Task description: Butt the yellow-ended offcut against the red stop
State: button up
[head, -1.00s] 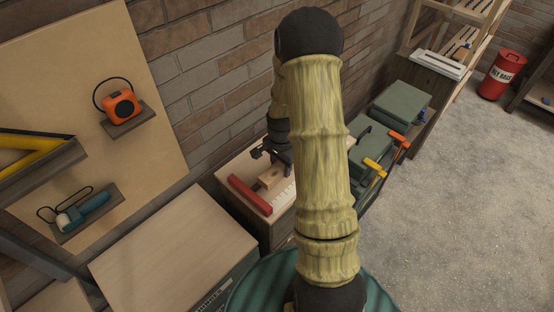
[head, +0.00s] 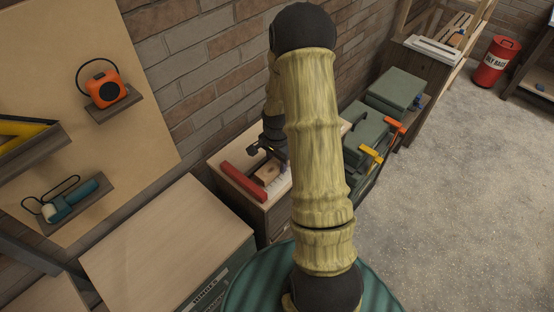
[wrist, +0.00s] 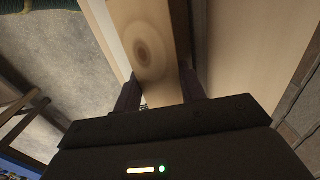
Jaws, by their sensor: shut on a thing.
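The red stop (head: 241,182) is a long bar along the left edge of a pale worktop. The wooden offcut (head: 267,174) lies to its right, and a narrow gap seems to show between them. My gripper (head: 264,160) is shut on the offcut, seen from behind my arm. In the wrist view the offcut (wrist: 150,42) shows a dark round knot and sits between the two dark fingers of my gripper (wrist: 158,92). I cannot make out a yellow end in either view.
A white marked strip (head: 281,186) lies beside the offcut. Green cases (head: 368,132) with orange and yellow clamps stand right of the worktop. A wooden-topped cabinet (head: 165,245) stands at front left. The brick wall is close behind; open floor lies right.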

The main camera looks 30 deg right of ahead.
aim_at(273, 165)
jog(key=shift+w+a+f+b, duration=0.1)
jog(key=shift+w+f+b, duration=0.15)
jog(key=shift+f, duration=0.5)
jog(key=shift+s+r, duration=0.1)
jog(key=shift+s, duration=0.1)
jog(key=shift+s+a, duration=0.2)
jog(key=shift+a, duration=0.45)
jog(key=o, duration=1.1)
jog(key=shift+r, duration=0.1)
jog(key=shift+w+r+b, duration=0.15)
jog(key=shift+r+b, duration=0.1)
jog(key=shift+b, duration=0.05)
notch_tip(273, 165, up, 17)
jog(key=b, duration=0.3)
jog(key=shift+s+f, duration=0.15)
jog(key=shift+s, duration=0.1)
